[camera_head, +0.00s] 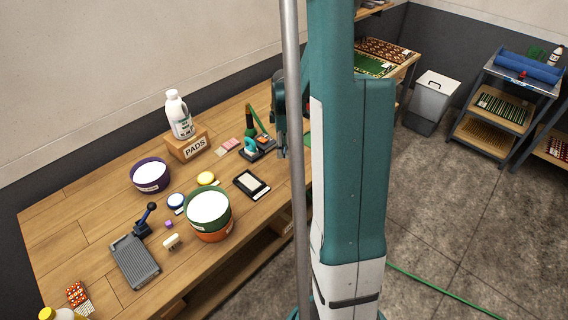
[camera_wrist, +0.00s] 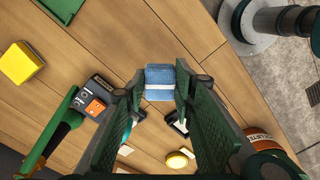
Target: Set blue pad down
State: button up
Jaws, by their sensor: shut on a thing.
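The blue pad (camera_wrist: 159,75), with a white band across it, shows in the wrist view at the upper middle. My gripper (camera_wrist: 159,86) is shut on it, a green finger on each side. Wooden bench top (camera_wrist: 105,35) lies beneath the pad; I cannot tell whether the pad touches it. In the head view my gripper is mostly hidden behind my own column, and the blue pad does not show. The bench (camera_head: 75,225) runs along the wall on the left there.
A box labelled PADS (camera_head: 188,143) bears a white bottle (camera_head: 179,115). A purple tub (camera_head: 150,175) and a green tub (camera_head: 209,208) stand nearby. In the wrist view, a yellow block (camera_wrist: 21,62) and a black device (camera_wrist: 98,95) lie left; bare wood surrounds the pad.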

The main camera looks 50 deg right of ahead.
jog(key=shift+f, duration=1.75)
jog(key=shift+f, duration=2.1)
jog(key=shift+f+b, duration=0.15)
jog(key=shift+b, duration=0.25)
jog(key=o, duration=0.7)
jog(key=shift+o, duration=0.2)
jog(key=shift+r, duration=0.2)
jog(key=shift+r+p, duration=0.6)
jog(key=shift+r, duration=5.4)
